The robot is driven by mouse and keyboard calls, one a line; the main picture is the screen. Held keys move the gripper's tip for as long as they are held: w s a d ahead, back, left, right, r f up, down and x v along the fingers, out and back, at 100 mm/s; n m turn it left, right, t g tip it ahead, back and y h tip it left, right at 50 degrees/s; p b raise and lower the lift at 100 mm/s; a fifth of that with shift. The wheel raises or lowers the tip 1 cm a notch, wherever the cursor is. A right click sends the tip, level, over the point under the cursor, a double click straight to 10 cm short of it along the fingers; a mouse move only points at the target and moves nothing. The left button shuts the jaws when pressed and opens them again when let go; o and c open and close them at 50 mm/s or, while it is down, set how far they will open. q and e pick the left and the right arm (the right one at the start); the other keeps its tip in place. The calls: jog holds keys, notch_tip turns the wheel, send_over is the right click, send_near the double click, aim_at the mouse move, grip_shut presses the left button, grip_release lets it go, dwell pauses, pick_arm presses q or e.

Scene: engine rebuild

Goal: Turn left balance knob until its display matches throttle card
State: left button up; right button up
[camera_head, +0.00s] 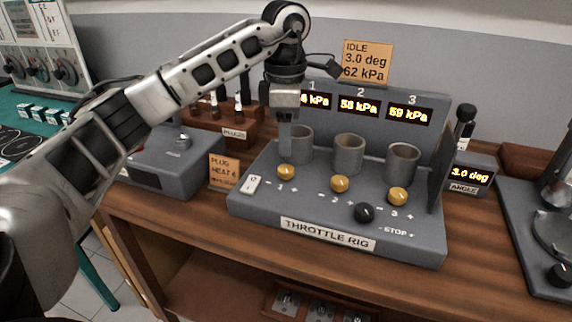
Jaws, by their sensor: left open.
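The throttle rig (325,246) stands on the wooden bench with three brass balance knobs in a row. The left balance knob (286,172) is under "1", the middle knob (340,183) and right knob (397,196) are beside it. My left gripper (285,150) is open, pointing down just above the left knob, apart from it as far as I can tell. Display 1 (318,100) is partly hidden by my gripper; it ends in "4 kPa". Display 2 (359,108) reads 58 kPa and display 3 (410,114) reads 59 kPa. The throttle card (367,62) reads IDLE, 3.0 deg, 62 kPa. My right gripper is not visible.
A black stop knob (365,212) and a white switch (250,184) sit on the rig's front. Grey cylinders (348,154) stand behind the knobs. An angle display (470,175) reads 3.0 deg. A grey box (165,160) and a plug card (224,170) are at left.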

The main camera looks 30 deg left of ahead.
aim_at(286, 168)
pick_arm(q)
notch_tip(286, 168, down, 6)
jog(key=shift+r, duration=0.2)
jog(key=shift+f, duration=0.45)
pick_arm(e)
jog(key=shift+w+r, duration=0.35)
pick_arm(q)
jog(key=c, duration=1)
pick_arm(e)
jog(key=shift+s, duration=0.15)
pick_arm(q)
jog(key=shift+n, duration=0.3)
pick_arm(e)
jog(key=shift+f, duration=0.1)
